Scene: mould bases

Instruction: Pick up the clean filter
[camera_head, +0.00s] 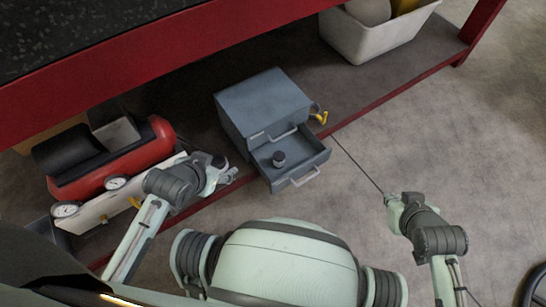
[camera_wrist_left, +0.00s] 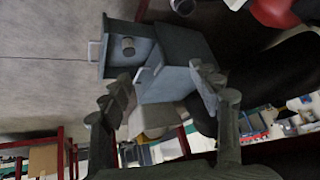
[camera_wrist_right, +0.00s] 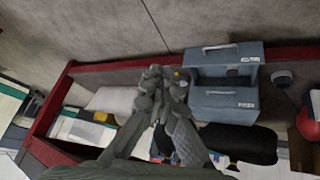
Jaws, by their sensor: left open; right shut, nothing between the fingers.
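A small dark cylinder with a lighter top (camera_head: 279,158), which looks like the filter, stands in the open lower drawer (camera_head: 314,158) of a grey-blue cabinet (camera_head: 262,98). The cylinder also shows in the left wrist view (camera_wrist_left: 128,46). Whether it is clean cannot be told. My left gripper (camera_head: 230,176) is open and empty, left of the drawer and apart from it. Its spread fingers (camera_wrist_left: 162,88) frame the cabinet in the left wrist view. My right gripper (camera_head: 388,198) is shut and empty, well to the right of the drawer; its fingertips also show together in the right wrist view (camera_wrist_right: 162,76).
A red air compressor (camera_head: 125,160) with gauges lies left of the cabinet. A yellow-handled part (camera_head: 320,116) sticks out at the cabinet's right side. A white bin (camera_head: 380,38) stands at the back right of the red-edged shelf. The floor at right (camera_head: 480,150) is mostly clear.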

